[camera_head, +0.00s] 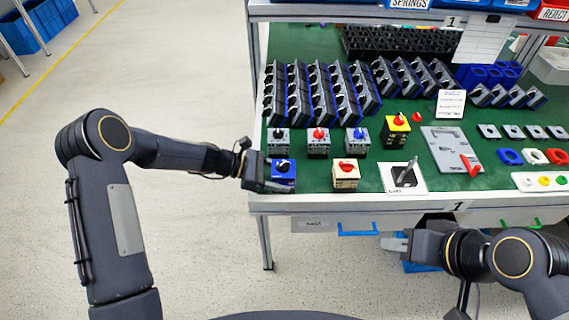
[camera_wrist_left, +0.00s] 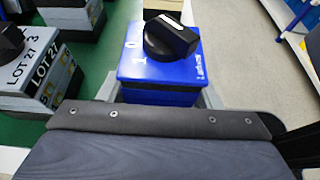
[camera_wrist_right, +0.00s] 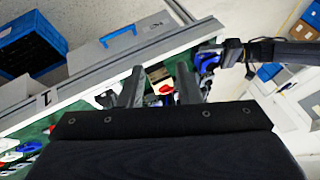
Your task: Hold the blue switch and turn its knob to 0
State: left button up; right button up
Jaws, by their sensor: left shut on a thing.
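The blue switch (camera_head: 283,174) stands at the front left corner of the green table. In the left wrist view the blue switch (camera_wrist_left: 160,74) has a black knob (camera_wrist_left: 172,38) with a white line, and 0 and 1 printed to the knob's left; I cannot tell which mark the line points at. My left gripper (camera_head: 277,186) is shut on the switch's body, with its fingers (camera_wrist_left: 163,97) on either side. My right gripper (camera_head: 393,243) is open and empty, low in front of the table edge; its parted fingers (camera_wrist_right: 160,88) show in the right wrist view.
A beige switch (camera_head: 346,174) with a red knob stands right of the blue one. Grey switches (camera_head: 318,142) stand behind, with a yellow one (camera_head: 396,131). A black switch on a white plate (camera_head: 404,177) lies further right. The table's front edge (camera_head: 350,204) separates my right gripper from the tabletop.

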jog(key=w+r+m+g, duration=0.2)
jog(key=w+r, duration=0.3)
jog(key=w, duration=0.4)
jog(key=m+g+h, duration=0.4)
jog(key=m, duration=0.1)
send_over(284, 163)
notch_tip(284, 163, down, 6)
jog(key=shift+w+a+f, duration=0.1)
jog(key=shift+f, duration=4.15)
jog(key=shift+c, duration=0.4)
grip_shut()
